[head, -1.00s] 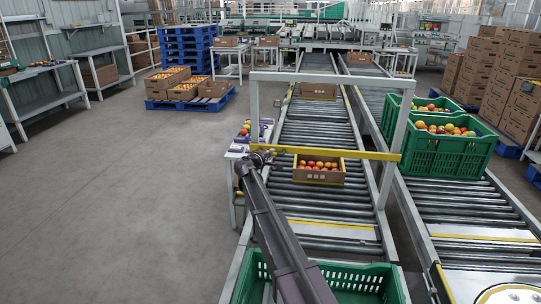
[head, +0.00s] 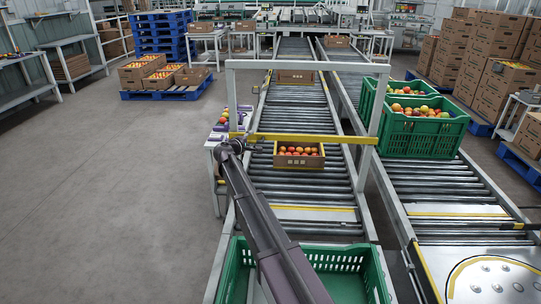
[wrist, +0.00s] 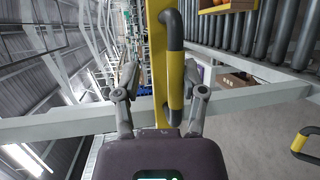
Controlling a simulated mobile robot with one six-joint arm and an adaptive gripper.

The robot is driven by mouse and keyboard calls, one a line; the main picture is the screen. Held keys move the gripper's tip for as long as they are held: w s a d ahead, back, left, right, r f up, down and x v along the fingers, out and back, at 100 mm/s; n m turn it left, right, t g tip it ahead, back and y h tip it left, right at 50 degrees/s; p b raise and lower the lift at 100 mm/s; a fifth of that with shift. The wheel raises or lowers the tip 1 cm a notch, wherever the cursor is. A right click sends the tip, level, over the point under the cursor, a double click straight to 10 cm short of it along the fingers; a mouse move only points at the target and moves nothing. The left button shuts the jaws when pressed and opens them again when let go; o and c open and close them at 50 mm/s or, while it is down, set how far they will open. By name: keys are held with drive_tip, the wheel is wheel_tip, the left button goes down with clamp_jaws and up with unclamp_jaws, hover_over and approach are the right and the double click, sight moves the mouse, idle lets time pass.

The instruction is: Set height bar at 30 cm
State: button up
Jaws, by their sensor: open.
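The height bar (head: 310,138) is a yellow bar across the pale frame (head: 300,65) over the left conveyor, clearly below the frame's top beam. My gripper (head: 232,146) is at the bar's left end in the head view. In the wrist view my gripper (wrist: 160,85) is open, one finger on each side of the bar and handle. I cannot tell whether the fingers touch them. No height scale is readable, and my arm hides part of the left post.
A carton of tomatoes (head: 299,155) sits on the rollers near the bar. A green crate (head: 345,258) is at the near end. Filled green crates (head: 425,135) stand on the right conveyor. A side table (head: 212,146) with fruit adjoins the left post.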

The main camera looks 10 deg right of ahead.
drive_tip(key=shift+r+p, duration=9.15)
drive_tip(key=shift+r, duration=0.3)
drive_tip(key=p+v, duration=0.2)
drive_tip(key=v, duration=1.2)
drive_tip(key=s+d+f+m+g+y, duration=0.1)
drive_tip(key=s+d+f+m+g, duration=0.1)
drive_tip(key=s, duration=0.4)
drive_tip(key=s+d+f+m+g+y, duration=0.1)
drive_tip(key=s+d+f+m+g, duration=0.2)
drive_tip(key=s+d+f, duration=0.2)
drive_tip(key=s+d+f+m+g+y, duration=0.2)
drive_tip(key=s+d+f+g, duration=0.1)
drive_tip(key=s, duration=0.5)
drive_tip(key=shift+d+f+b, duration=0.3)
drive_tip(key=shift+d+f, duration=0.15)
drive_tip(key=shift+f, duration=0.95)
drive_tip(key=w+a+r+n+t+h, duration=0.2)
drive_tip(key=w+a+r+n+t, duration=0.1)
drive_tip(key=w, duration=0.6)
drive_tip(key=w+a+r+n+t+h, duration=0.2)
drive_tip(key=w+a+r+n+t, duration=0.2)
drive_tip(key=w+a+r, duration=0.4)
drive_tip(key=shift+w+t, duration=0.5)
drive_tip(key=shift+w, duration=0.55)
